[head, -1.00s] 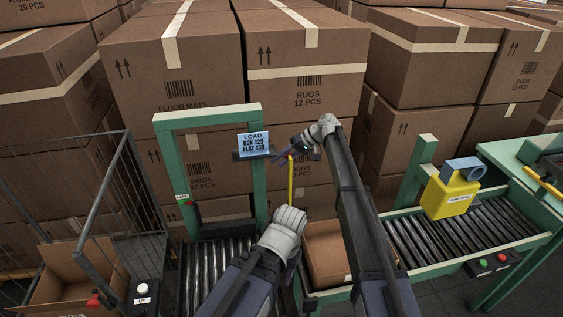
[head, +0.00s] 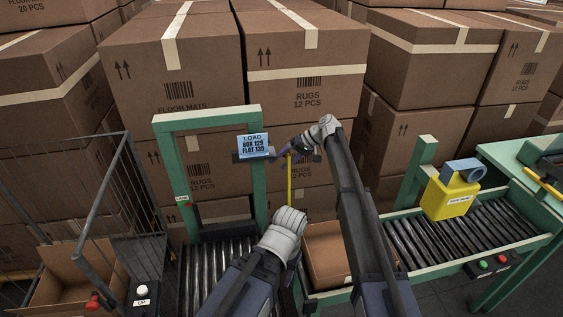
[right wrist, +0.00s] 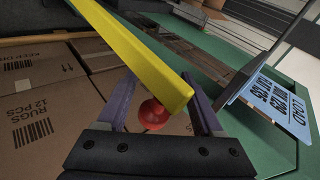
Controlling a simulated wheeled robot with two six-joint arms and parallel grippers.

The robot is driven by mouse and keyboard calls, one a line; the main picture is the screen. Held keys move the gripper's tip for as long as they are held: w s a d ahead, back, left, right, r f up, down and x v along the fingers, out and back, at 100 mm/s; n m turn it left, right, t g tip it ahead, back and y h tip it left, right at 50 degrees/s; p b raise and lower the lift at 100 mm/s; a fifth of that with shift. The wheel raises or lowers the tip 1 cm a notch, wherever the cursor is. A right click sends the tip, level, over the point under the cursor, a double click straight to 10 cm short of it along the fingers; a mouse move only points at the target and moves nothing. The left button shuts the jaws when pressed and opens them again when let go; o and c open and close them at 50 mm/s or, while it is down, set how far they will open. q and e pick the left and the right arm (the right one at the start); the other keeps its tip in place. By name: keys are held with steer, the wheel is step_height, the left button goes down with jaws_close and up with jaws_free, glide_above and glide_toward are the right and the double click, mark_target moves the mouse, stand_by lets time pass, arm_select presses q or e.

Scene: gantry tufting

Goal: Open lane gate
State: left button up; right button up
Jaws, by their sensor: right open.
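A yellow bar (head: 290,182) stands upright beside the green lane frame (head: 207,113), right of its right post. In the right wrist view the yellow bar (right wrist: 135,57) runs close across my open right gripper (right wrist: 162,108). A red knob (right wrist: 153,114) shows between its purple fingers, with no clear grip on it. A dark panel (head: 222,209) spans the frame.
A roller lane (head: 205,270) runs under the frame. A carton (head: 325,256) sits right of it, partly behind my right arm. A wire cage (head: 125,200) stands left, a yellow box-shaped device (head: 449,196) right. Stacked cartons (head: 172,68) fill the back.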

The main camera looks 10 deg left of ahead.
steer(key=p+v, duration=0.5)
steer(key=v, duration=0.2)
steer(key=shift+d+r, duration=0.25)
steer(key=shift+d, duration=0.05)
